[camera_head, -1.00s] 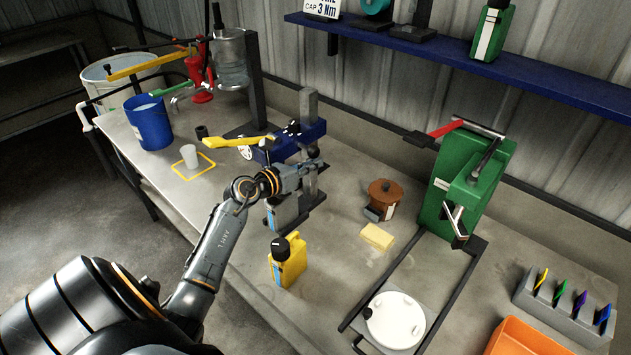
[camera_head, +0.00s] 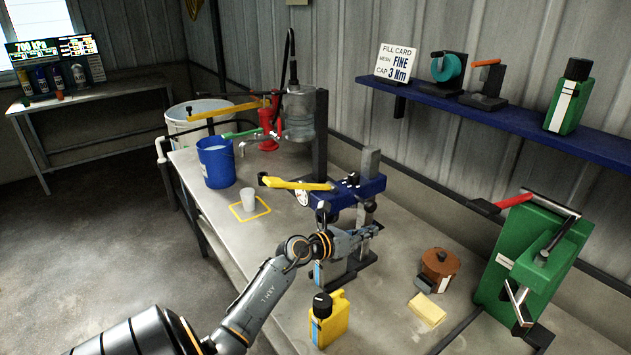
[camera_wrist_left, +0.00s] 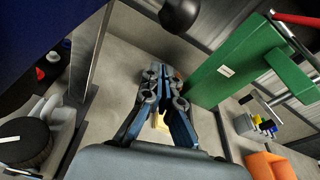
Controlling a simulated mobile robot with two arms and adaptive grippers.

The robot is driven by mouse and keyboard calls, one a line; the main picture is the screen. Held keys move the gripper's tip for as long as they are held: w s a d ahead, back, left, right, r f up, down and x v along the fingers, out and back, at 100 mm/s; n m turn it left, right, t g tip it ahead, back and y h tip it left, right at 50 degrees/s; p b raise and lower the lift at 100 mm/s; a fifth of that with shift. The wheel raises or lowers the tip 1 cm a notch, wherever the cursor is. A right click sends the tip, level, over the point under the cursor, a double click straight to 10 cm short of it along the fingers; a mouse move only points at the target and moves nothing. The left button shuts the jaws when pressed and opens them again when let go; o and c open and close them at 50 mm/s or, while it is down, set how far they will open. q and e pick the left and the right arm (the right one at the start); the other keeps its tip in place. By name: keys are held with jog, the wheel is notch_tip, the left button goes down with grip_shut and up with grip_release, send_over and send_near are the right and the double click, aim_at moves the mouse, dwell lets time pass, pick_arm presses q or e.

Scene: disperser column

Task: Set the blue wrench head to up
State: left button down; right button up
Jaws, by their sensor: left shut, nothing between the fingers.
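A blue head (camera_head: 358,191) sits on an upright grey post on the bench, with a yellow lever (camera_head: 297,184) reaching left from it, roughly level. I take this as the blue wrench head; no up marking is readable. The dark blue surface (camera_wrist_left: 35,35) close at the upper left of the wrist view appears to be the same head. My left gripper (camera_head: 374,230) is just below the blue head, in front of the post; contact cannot be told. Its fingers are together and empty in the wrist view (camera_wrist_left: 165,75). My right gripper is not in view.
A yellow bottle (camera_head: 330,320) stands below my left wrist. A brown round pot (camera_head: 439,265) and yellow sponge (camera_head: 427,310) lie to the right, before a green press (camera_head: 530,262). A cup (camera_head: 248,199) and blue bucket (camera_head: 215,162) stand left. A blue shelf (camera_head: 500,118) hangs behind.

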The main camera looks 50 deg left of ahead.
pick_arm(q)
jog(key=b+v, duration=0.4)
jog(key=v, duration=1.5)
jog(key=shift+s+d, duration=0.25)
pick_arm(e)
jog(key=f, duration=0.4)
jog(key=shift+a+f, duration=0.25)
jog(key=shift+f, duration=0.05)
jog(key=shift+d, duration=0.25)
